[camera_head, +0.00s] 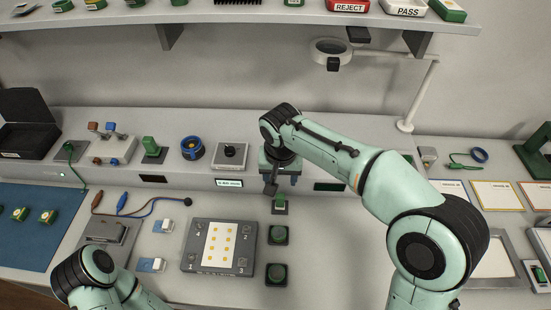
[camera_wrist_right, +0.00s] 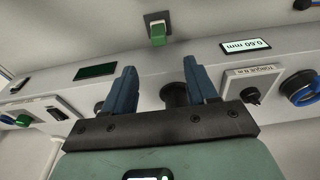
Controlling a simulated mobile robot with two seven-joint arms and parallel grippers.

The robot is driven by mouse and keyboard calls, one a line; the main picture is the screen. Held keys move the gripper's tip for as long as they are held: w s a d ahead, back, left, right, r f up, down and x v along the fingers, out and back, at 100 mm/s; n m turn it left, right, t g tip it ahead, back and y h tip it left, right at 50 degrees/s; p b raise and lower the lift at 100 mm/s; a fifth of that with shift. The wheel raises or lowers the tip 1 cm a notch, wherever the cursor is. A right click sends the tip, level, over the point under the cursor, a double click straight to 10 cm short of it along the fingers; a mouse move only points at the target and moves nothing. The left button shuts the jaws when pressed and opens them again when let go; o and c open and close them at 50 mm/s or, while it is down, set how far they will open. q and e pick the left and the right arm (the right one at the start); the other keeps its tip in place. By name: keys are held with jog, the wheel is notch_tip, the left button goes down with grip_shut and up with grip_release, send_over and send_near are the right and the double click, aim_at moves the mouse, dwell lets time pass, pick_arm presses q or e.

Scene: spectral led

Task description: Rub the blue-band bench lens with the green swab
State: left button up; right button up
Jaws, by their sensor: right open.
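A blue ring-shaped piece with a dark centre (camera_head: 192,147), which may be the blue-band lens, stands at the back of the bench, left of the torque knob; it also shows at the right edge of the right wrist view (camera_wrist_right: 303,88). A small green block with a pale end (camera_head: 280,204), possibly the green swab, is on the bench just below my right gripper; it is ahead of the fingers in the right wrist view (camera_wrist_right: 157,32). My right gripper (camera_head: 280,187) is open, its two blue fingers apart with nothing between them. My left gripper is out of view; only its arm shows.
Another green block (camera_head: 151,146) stands at the back left. A magnifier lamp (camera_head: 406,122) rises at the back right.

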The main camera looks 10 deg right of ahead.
aim_at(280, 195)
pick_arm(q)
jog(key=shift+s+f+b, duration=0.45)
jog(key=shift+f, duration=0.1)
pick_arm(e)
jog(key=f, duration=0.4)
jog(key=w+f, duration=0.1)
jog(key=f, duration=0.8)
jog(key=shift+w+d, duration=0.25)
jog(key=shift+d, duration=0.05)
jog(key=c, duration=1)
jog(key=o, duration=0.7)
jog(key=shift+r, duration=0.4)
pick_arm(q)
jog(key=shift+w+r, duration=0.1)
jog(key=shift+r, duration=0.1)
